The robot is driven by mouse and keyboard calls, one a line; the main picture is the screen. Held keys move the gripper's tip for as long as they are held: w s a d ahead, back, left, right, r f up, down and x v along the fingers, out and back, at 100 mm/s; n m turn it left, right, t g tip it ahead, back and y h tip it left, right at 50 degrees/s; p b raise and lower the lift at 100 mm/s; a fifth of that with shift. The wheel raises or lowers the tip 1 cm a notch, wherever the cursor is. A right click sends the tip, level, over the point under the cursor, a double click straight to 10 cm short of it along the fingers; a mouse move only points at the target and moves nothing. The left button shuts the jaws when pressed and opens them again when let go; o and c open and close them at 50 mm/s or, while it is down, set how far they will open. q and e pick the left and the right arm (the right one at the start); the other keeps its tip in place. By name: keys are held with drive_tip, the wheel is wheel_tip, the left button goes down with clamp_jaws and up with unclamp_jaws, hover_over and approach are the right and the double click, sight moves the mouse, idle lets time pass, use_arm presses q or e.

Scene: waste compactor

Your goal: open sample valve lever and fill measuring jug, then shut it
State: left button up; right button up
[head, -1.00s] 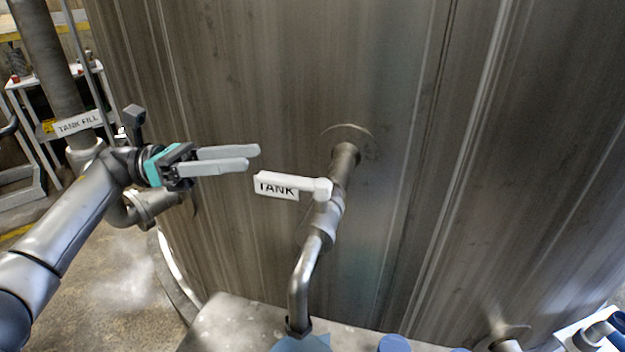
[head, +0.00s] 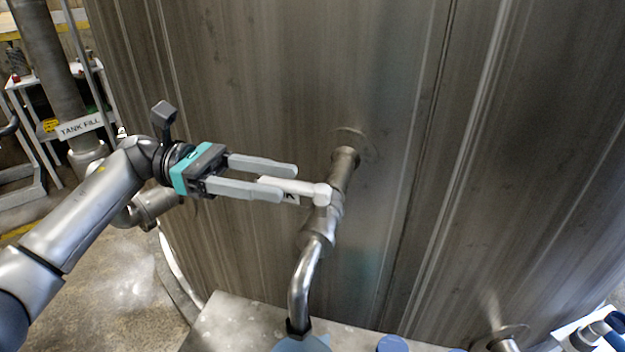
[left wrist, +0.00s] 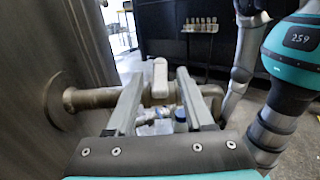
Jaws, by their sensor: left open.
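The white sample valve lever (head: 316,191) with its TANK label sits on the metal pipe that leaves the tank wall, its handle pointing left. My left gripper (head: 289,182) is open, its two grey fingers on either side of the handle, hiding most of the label. In the left wrist view the lever (left wrist: 160,78) shows between the open finger ends; contact cannot be told. A pale blue piece (head: 300,344) shows under the bent outlet pipe (head: 300,285), cut off by the frame; I cannot tell whether it is the measuring jug. My right gripper is not in view.
The large steel tank (head: 240,90) fills the background. A grey surface (head: 235,325) lies below the outlet, with a blue round top (head: 393,343) on it. A pipe labelled TANK FILL (head: 80,127) stands at the left. A lower pipe flange (head: 505,336) is at bottom right.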

sight(317, 188)
use_arm(q)
drive_tip(key=x, duration=0.6)
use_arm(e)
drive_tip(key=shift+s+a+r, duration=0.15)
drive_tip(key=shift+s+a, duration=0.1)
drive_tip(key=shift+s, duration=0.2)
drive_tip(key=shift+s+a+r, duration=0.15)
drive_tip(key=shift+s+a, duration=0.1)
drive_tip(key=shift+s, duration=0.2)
use_arm(q)
drive_tip(key=shift+c, duration=0.3)
clamp_jaws()
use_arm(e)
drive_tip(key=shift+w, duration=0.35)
